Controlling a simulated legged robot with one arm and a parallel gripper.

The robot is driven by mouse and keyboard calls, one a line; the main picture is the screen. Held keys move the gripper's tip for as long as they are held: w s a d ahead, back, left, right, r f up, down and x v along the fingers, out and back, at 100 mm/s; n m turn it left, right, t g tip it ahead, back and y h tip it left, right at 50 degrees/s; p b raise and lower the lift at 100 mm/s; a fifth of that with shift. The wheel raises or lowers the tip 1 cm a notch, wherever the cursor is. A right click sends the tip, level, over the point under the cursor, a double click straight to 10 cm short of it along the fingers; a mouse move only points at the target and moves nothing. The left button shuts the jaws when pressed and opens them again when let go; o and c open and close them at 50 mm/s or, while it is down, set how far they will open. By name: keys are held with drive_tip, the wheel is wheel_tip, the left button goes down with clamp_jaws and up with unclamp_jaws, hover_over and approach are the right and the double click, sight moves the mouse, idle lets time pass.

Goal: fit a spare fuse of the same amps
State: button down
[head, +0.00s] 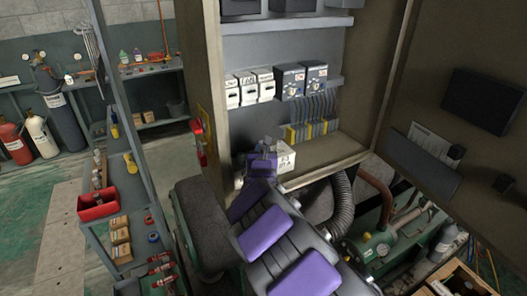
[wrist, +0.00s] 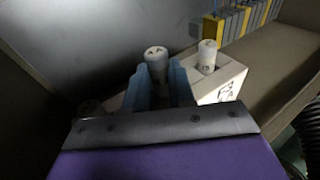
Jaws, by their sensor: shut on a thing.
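My gripper (head: 262,150) is at the cabinet's lower left, at the white block (head: 287,158) on the cabinet floor. In the wrist view, my gripper's blue fingers (wrist: 160,88) are shut on a pale cylindrical fuse (wrist: 157,60), which stands upright with its end cap up. A second similar fuse (wrist: 207,54) stands in the white block (wrist: 225,78) just right of the fingers. Whether the held fuse's lower end is in the block is hidden. Amp markings are too small to read.
White breakers (head: 248,88) and dark grey units (head: 302,78) sit on the rail above. Yellow and grey terminals (head: 313,130) are to the right. The cabinet's left wall (head: 203,90) is close to my gripper. A red switch handle (head: 199,143) sticks out from its outer side.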

drive_tip(key=shift+a, duration=0.3)
drive_tip(key=shift+p, duration=0.3)
drive_tip(key=shift+a, duration=0.35)
drive_tip(key=shift+d, duration=0.35)
idle(0.6)
drive_tip(key=shift+f, duration=1)
idle(0.5)
drive_tip(key=c, duration=0.9)
unclamp_jaws()
